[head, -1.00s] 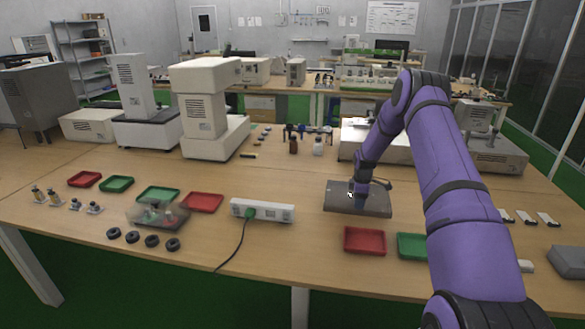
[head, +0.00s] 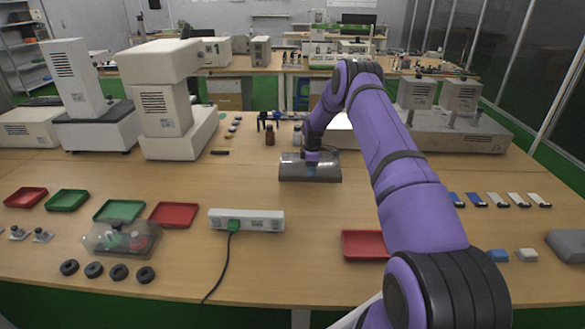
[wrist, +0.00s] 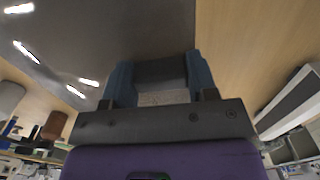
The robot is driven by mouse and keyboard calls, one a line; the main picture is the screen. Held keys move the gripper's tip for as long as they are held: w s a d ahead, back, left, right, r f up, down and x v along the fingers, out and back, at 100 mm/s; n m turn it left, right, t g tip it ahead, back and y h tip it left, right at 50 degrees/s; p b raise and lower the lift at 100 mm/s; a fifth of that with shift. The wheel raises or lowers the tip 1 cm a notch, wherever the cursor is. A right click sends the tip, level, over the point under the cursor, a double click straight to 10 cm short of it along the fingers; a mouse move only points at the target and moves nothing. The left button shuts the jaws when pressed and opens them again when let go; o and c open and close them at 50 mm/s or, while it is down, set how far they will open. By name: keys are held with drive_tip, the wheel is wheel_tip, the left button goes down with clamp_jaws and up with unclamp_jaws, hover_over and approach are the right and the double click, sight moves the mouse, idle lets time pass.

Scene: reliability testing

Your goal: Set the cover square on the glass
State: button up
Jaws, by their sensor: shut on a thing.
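A smoky see-through cover (head: 293,173) is at mid-table in the head view, below my arm. My gripper (head: 312,163) is at its top, shut on its handle. In the wrist view the blue fingers (wrist: 160,85) stand on both sides of a dark grip piece, and the cover's shiny grey surface (wrist: 100,35) fills the upper left. I cannot tell how high the cover is above the table. A clear box-like piece (head: 105,241) at the left has green and red things showing through it. I cannot tell for sure which thing is the glass.
A white power strip (head: 247,220) with a green plug and cable lies front left of the cover. Red trays (head: 173,214) (head: 364,244) and green trays (head: 118,210) lie around. White instruments (head: 180,110) stand at back left.

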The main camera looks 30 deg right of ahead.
sight(295, 164)
drive_tip(key=w, duration=0.3)
drive_tip(key=w+a, duration=0.1)
drive_tip(key=w, duration=0.1)
drive_tip(key=w+a, duration=0.1)
drive_tip(key=w, duration=0.2)
drive_tip(key=shift+w+a+f, duration=0.1)
drive_tip(key=shift+w+f, duration=0.25)
drive_tip(key=shift+f, duration=0.05)
drive_tip(key=shift+w+f, duration=0.1)
drive_tip(key=shift+f, duration=1.65)
drive_tip(key=shift+f, duration=0.1)
drive_tip(key=o, duration=1)
